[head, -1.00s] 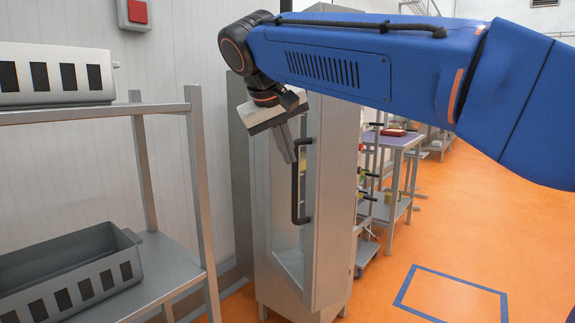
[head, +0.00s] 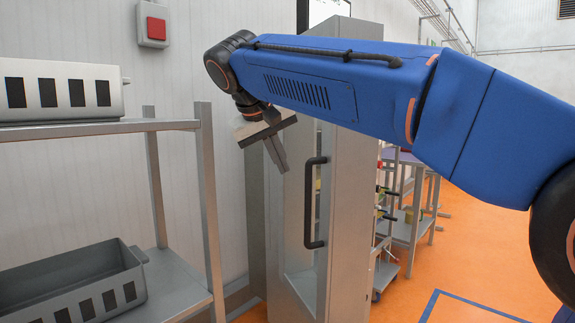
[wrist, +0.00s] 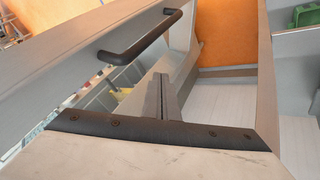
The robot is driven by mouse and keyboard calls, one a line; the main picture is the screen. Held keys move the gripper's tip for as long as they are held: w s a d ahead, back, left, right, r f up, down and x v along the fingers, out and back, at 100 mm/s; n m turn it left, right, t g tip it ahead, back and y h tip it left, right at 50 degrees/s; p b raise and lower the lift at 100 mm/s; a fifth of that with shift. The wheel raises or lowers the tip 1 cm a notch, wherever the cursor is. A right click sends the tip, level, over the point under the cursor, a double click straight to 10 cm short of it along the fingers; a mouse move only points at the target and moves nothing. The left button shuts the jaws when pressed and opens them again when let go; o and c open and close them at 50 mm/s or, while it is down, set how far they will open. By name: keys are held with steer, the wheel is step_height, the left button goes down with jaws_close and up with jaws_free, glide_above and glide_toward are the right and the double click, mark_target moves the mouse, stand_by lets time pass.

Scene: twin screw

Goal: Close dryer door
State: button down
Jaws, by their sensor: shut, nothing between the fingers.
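The dryer is a tall grey cabinet whose door (head: 341,200) has a glazed opening and a dark vertical bar handle (head: 313,202). The door appears open, but its exact angle is hard to tell. In the wrist view the door frame (wrist: 60,75) and its handle (wrist: 145,42) lie at the upper left. My gripper (head: 279,160) points down, left of the handle and near the upper part of the door; its fingers (wrist: 162,90) are together and empty. They are apart from the handle. Whether they touch the door cannot be told.
A grey metal rack (head: 206,200) with slotted bins (head: 75,285) stands at the left, close to the dryer. A red wall button (head: 156,28) is above it. A workbench (head: 410,165) stands behind at the right. Orange floor (head: 480,250) is clear at the right.

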mark_target(311, 184)
steer(key=w+d+f, duration=0.5)
steer(key=w+f, duration=0.1)
steer(key=shift+d+f, duration=0.2)
steer(key=shift+d, duration=0.1)
steer(key=shift+d, duration=0.1)
stand_by(0.3)
